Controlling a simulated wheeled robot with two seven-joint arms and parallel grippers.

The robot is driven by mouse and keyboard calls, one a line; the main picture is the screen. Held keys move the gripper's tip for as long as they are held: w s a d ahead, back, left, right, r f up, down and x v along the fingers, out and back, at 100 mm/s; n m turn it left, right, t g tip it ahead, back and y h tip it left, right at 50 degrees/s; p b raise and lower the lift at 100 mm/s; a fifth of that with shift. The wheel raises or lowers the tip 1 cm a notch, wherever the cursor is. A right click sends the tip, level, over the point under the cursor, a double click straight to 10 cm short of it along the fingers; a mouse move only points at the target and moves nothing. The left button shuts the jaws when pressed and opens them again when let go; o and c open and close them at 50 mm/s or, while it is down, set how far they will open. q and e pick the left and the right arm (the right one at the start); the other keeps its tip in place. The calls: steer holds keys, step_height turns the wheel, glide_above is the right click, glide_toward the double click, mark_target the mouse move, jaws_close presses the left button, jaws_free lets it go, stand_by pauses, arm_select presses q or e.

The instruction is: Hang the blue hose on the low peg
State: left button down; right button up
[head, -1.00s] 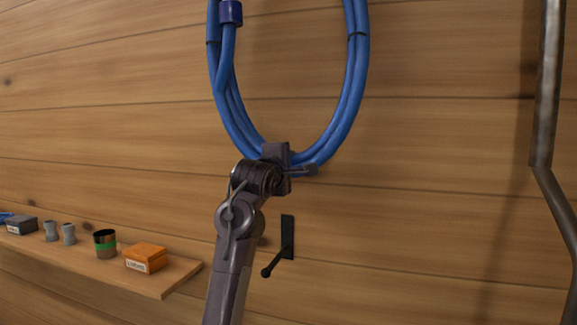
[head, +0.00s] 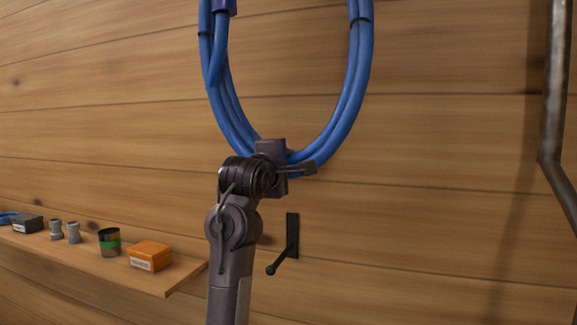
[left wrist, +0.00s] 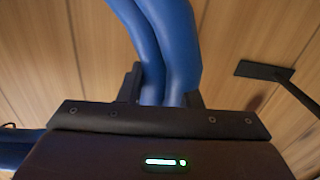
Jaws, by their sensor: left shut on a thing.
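The blue hose (head: 345,105) is a coiled loop that runs up out of the top of the head view. My left gripper (head: 292,170) is shut on the bottom of the loop. In the left wrist view, strands of the blue hose (left wrist: 165,45) pass between the two fingers of the left gripper (left wrist: 165,90). A black peg (head: 284,252) sticks out of the wooden wall, below and a little right of the gripper. A dark plate and rod, which look like the peg (left wrist: 275,78), show at the right of the left wrist view. My right gripper is not in view.
A wooden shelf (head: 165,283) at the lower left holds an orange box (head: 150,256), a green-banded can (head: 109,242), grey fittings (head: 73,231) and a dark box (head: 28,223). A bent metal pipe (head: 548,130) stands at the right. The wall between is bare.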

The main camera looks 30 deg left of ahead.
arm_select(q)
steer(key=b+v, duration=0.2)
steer(key=v, duration=1.3)
steer(key=shift+b, duration=0.3)
stand_by(0.9)
steer(key=shift+s+d+r, duration=0.15)
step_height(320, 180, down, 30)
steer(key=b, duration=2.2)
steer(key=shift+s+b, duration=0.3)
steer(key=shift+d, duration=0.1)
